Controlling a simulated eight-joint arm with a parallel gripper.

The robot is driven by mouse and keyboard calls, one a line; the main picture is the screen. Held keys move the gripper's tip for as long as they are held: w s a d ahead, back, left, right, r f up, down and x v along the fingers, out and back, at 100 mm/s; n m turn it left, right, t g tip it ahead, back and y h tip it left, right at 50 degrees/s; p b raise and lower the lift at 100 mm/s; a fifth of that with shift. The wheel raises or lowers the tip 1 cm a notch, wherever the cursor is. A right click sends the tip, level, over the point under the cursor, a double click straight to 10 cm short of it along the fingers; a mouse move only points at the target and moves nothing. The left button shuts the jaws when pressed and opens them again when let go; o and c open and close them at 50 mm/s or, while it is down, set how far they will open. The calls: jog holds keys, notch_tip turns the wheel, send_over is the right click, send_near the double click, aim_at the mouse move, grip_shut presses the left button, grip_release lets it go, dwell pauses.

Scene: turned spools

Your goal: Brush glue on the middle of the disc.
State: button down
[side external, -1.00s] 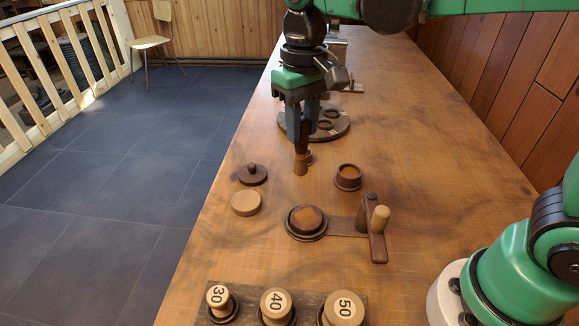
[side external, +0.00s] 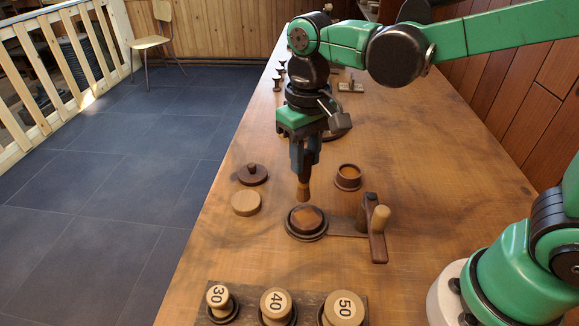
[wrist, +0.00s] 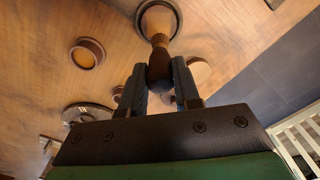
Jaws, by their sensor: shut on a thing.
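My gripper (side external: 304,172) is shut on a brush (side external: 303,190), which hangs tip down with a dark handle and paler lower end. In the wrist view the brush (wrist: 159,62) stands between the fingers (wrist: 160,88). A reddish-brown wooden disc (side external: 307,220) sits in a dark round holder (side external: 292,234) with an arm to its right. The brush tip is above the disc's far edge in the side view; contact cannot be told. In the wrist view the brush partly hides the holder. The glue pot (side external: 348,177), with amber contents, stands open behind and right; it shows in the wrist view (wrist: 87,53).
A dark knobbed lid (side external: 252,174) and a pale round disc (side external: 246,203) lie left. An upright wooden handle (side external: 376,228) stands right of the holder. Numbered spools (side external: 275,305) stand in a rack at the front. Bare bench lies right of the glue pot.

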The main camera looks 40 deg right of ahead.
aim_at(306, 172)
notch_tip(306, 172, down, 4)
jog(key=shift+r, duration=0.2)
jog(key=shift+w+d+f, duration=0.1)
jog(key=shift+s+a, duration=0.15)
jog(key=shift+s, duration=0.8)
jog(key=shift+s+a, duration=0.15)
jog(key=shift+s, duration=0.8)
jog(key=shift+w+d, duration=0.2)
jog(key=shift+w, duration=0.75)
jog(key=shift+w+d, duration=0.2)
jog(key=shift+w, duration=0.75)
jog(key=shift+s+r, duration=0.15)
jog(key=shift+r, duration=3.9)
